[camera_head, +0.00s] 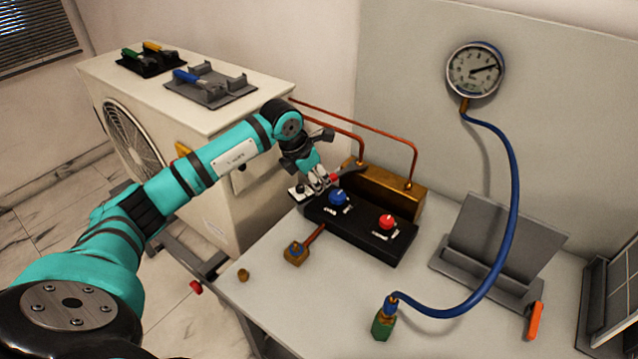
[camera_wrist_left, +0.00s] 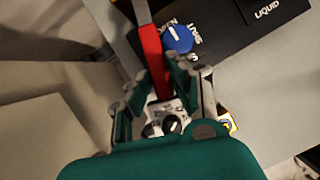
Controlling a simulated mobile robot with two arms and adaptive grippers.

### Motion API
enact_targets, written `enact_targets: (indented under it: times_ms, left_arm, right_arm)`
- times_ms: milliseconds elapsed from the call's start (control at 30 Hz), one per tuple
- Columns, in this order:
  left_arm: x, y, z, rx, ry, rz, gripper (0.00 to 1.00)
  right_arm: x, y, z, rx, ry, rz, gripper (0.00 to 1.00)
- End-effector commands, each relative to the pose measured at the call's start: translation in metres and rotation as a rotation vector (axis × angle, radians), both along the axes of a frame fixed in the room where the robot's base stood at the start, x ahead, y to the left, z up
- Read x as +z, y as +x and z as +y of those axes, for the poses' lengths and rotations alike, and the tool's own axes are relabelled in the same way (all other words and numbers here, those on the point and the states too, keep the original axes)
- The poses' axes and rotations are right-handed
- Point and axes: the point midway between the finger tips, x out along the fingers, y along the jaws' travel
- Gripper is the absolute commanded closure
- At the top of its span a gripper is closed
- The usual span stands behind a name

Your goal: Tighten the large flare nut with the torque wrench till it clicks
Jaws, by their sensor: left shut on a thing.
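My left gripper (camera_head: 328,180) is shut on the red handle of the torque wrench (camera_wrist_left: 152,50) at the left end of the black manifold. In the wrist view the red handle lies between the fingers (camera_wrist_left: 165,90), and the shaft runs out past the top edge. In the head view, the wrench's grey end reaches toward the brass block. The thicker left copper pipe meets that block at what looks like the large flare nut (camera_head: 361,162). It is small here, and I cannot tell whether the wrench head is on it. My right gripper is not in view.
The black manifold has a blue knob (camera_head: 338,197) and a red knob (camera_head: 387,222). A blue hose (camera_head: 513,200) runs from the gauge (camera_head: 475,71) to a green-bodied fitting (camera_head: 384,322). A brass fitting (camera_head: 295,252) and small brass cap (camera_head: 243,275) sit at the front left.

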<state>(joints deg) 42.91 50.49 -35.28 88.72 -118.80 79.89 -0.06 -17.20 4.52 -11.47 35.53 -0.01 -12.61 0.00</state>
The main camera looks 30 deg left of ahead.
Motion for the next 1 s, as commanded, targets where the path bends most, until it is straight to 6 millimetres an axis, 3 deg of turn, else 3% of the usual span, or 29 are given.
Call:
enact_targets:
  times_ms: [400, 1000]
  left_arm:
    - [0.001, 0.007, 0.015, -0.108, 0.000, -0.003, 1.00]
    - [0.001, 0.008, 0.020, -0.139, 0.000, -0.001, 1.00]
  right_arm:
    - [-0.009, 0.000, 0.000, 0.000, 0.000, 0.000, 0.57]
    - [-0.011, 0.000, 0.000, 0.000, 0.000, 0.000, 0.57]
